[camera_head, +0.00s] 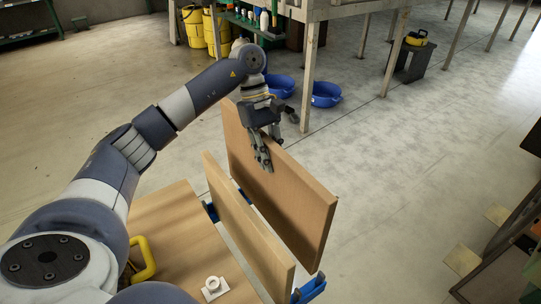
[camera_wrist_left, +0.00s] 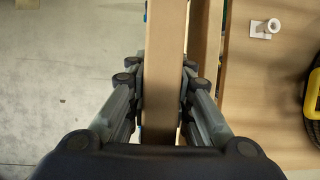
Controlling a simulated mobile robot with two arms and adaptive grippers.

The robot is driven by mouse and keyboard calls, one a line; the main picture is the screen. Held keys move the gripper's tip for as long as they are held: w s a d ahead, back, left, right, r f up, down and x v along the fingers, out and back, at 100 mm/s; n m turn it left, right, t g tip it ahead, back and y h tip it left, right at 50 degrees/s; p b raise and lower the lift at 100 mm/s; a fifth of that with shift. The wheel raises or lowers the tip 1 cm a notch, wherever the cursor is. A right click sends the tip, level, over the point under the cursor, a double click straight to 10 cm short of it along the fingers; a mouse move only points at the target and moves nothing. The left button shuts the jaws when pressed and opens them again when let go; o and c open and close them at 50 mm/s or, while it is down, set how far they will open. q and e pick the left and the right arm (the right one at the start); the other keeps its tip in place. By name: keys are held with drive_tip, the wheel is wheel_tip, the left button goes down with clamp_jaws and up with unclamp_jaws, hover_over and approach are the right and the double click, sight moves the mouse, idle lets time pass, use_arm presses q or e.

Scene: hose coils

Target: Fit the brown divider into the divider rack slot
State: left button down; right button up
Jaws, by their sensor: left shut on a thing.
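The brown divider (camera_head: 279,196) is a flat wooden panel standing on edge. My left gripper (camera_head: 262,153) is shut on its top edge, with fingers on both faces. In the left wrist view the divider (camera_wrist_left: 166,50) runs between the fingers (camera_wrist_left: 163,95). A second wooden panel (camera_head: 243,226) stands roughly parallel, nearer the table and apart from the held one. Blue parts, apparently of the divider rack (camera_head: 309,290), show at the near end and between the panels. The slot and the divider's lower edge contact are hidden. My right gripper is not in view.
A wooden tabletop (camera_head: 170,222) lies left of the panels, with a yellow-handled item (camera_head: 143,259) and a small white fitting (camera_head: 214,287). Open concrete floor lies beyond the panels. Blue tubs (camera_head: 326,95) stand by a bench behind.

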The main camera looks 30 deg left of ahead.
use_arm(q)
drive_tip(key=shift+f+b, duration=1.25)
drive_tip(key=shift+f, duration=1.5)
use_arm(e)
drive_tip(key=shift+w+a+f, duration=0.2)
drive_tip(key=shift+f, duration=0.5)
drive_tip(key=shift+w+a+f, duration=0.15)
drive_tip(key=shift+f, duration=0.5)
use_arm(q)
drive_tip(key=shift+d, duration=0.15)
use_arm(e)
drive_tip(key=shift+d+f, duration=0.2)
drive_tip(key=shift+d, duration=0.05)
use_arm(q)
drive_tip(key=shift+b, duration=0.45)
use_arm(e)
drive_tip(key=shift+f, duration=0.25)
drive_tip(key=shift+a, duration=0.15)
use_arm(q)
drive_tip(key=shift+f, duration=0.1)
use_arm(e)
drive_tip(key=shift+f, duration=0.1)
